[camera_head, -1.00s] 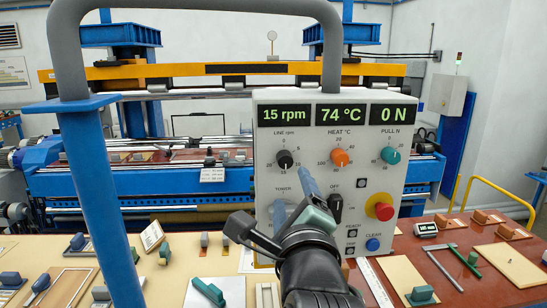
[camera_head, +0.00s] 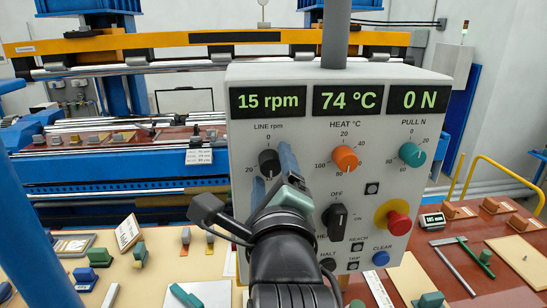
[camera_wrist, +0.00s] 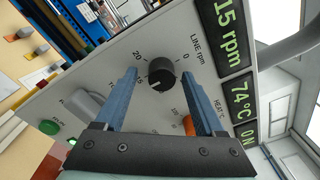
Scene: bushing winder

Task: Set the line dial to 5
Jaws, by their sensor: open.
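The line dial (camera_head: 268,161) is a black round knob at the upper left of the grey control panel (camera_head: 300,204). It has a "LINE rpm" label, and the screen above it reads 15 rpm. In the wrist view the dial (camera_wrist: 161,73) appears between the two fingertips. My gripper (camera_head: 273,174) is open, its blue fingers on either side of the dial in the picture. The gripper also shows in the wrist view (camera_wrist: 158,76). I cannot tell whether the fingers touch the dial. A finger partly covers the dial's scale in the head view.
The orange heat dial (camera_head: 344,159) and teal pull dial (camera_head: 412,154) sit to the right. Below are a black off switch (camera_head: 337,216), a red emergency button (camera_head: 398,222) and a blue clear button (camera_head: 381,258). Benches with loose parts lie on both sides.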

